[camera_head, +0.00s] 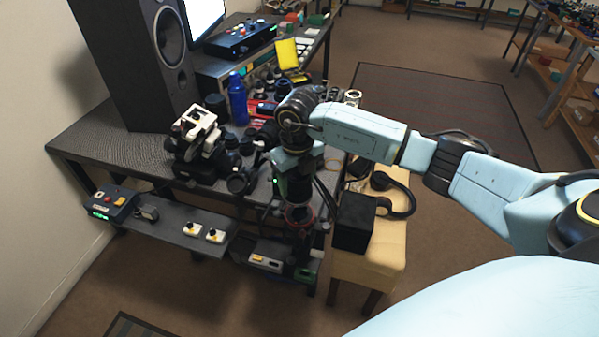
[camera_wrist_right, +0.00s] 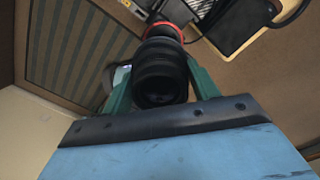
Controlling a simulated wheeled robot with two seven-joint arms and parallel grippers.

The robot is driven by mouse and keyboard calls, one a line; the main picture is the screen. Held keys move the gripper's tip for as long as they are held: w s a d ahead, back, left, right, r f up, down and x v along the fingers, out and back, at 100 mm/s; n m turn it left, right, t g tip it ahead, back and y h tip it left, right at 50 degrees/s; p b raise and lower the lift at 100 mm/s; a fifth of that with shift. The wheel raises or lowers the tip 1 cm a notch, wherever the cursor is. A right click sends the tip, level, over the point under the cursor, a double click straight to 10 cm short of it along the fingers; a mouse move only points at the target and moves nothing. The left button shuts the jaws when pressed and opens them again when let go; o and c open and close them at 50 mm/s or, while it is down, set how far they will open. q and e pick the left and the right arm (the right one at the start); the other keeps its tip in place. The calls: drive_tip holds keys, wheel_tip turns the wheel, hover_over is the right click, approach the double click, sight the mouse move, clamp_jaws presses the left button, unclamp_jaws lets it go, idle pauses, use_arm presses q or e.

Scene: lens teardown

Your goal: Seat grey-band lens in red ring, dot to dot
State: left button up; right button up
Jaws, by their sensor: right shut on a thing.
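My right gripper (camera_head: 296,188) points down at the front right of the dark desk. In the right wrist view its green fingers (camera_wrist_right: 162,85) are shut on a black ribbed lens (camera_wrist_right: 162,70). I cannot make out a grey band on this lens. A red ring (camera_wrist_right: 168,27) shows just beyond the lens's far end, roughly in line with it. The ring also shows below the gripper in the head view (camera_head: 299,215). I cannot tell whether lens and ring touch. No alignment dots can be seen. My left gripper is not in view.
A tan stool (camera_head: 385,250) with a black box (camera_head: 354,222) stands close right of the gripper. A white-and-black device (camera_head: 197,138), dark lenses and a blue bottle (camera_head: 237,100) crowd the desk (camera_head: 110,130). A lower shelf (camera_head: 175,232) holds small devices.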

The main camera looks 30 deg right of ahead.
sight(299, 200)
drive_tip(key=shift+d+f+m, duration=0.1)
drive_tip(key=shift+d+m, duration=0.15)
drive_tip(key=shift+m, duration=0.65)
drive_tip(key=shift+f, duration=0.1)
wheel_tip(299, 200, down, 5)
drive_tip(key=b, duration=0.3)
drive_tip(key=shift+r, duration=0.2)
drive_tip(key=shift+f+b, duration=0.65)
drive_tip(key=shift+f+b, duration=0.5)
drive_tip(key=shift+f, duration=0.25)
idle(1.3)
drive_tip(key=o, duration=1.3)
drive_tip(key=shift+c, duration=0.2)
wheel_tip(299, 200, up, 13)
drive_tip(key=shift+r, duration=0.2)
